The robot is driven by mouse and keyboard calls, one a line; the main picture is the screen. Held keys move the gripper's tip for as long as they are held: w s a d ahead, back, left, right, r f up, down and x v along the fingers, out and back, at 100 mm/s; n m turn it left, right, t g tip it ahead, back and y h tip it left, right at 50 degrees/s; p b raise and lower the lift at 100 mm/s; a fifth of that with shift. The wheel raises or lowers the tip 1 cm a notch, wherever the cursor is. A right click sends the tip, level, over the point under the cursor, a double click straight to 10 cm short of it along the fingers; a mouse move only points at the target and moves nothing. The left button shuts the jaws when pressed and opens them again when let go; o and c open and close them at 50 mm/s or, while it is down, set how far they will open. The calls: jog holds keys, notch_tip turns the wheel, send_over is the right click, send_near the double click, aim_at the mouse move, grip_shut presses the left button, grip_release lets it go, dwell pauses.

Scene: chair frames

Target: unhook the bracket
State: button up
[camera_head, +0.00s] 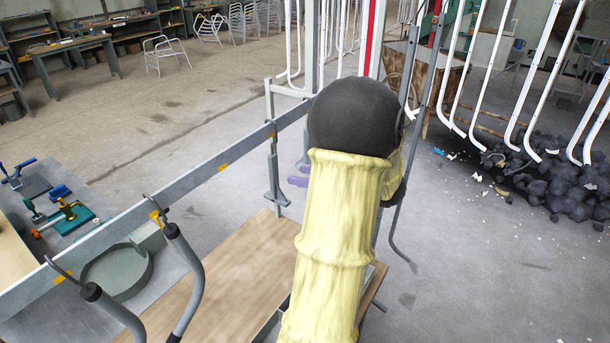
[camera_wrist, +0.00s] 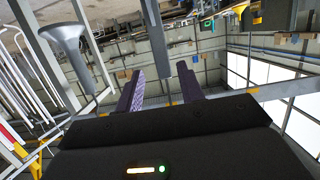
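A grey metal bracket (camera_head: 273,180) hangs from a dark hook on the long grey rail (camera_head: 190,185) in the head view. My gripper (camera_head: 300,174) is just right of it, mostly hidden behind my arm; only bits of its purple fingers show. In the wrist view my gripper (camera_wrist: 160,88) has its two purple fingers wide apart. A grey upright bar (camera_wrist: 176,50) shows beyond the fingertips, in line with the gap; I cannot tell for sure that it is the bracket. Nothing is seen clasped between the fingers.
Two curved grey tubes with black ends (camera_head: 185,275) hang from hooks at the near end of the rail. A wooden board (camera_head: 225,270) lies below the rail. White tube frames (camera_head: 485,75) hang at right over a dark rubble heap (camera_head: 560,175). A grey flared part (camera_wrist: 63,38) shows in the wrist view.

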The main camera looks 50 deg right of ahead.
aim_at(275, 164)
jog(key=b+x, duration=0.2)
jog(key=x, duration=0.6)
jog(key=shift+w+f, duration=0.1)
jog(key=shift+c, duration=0.2)
jog(key=shift+d, duration=0.1)
jog(key=c, duration=0.7)
jog(key=shift+s, duration=0.2)
grip_shut()
jog(key=shift+w+r, duration=0.15)
jog(key=shift+r, duration=0.15)
jog(key=shift+w+r+p, duration=0.2)
jog(key=shift+r+p, duration=0.7)
jog(key=shift+p, duration=0.05)
jog(key=shift+s, duration=0.35)
jog(key=shift+s+p, duration=0.4)
jog(key=shift+s, duration=0.85)
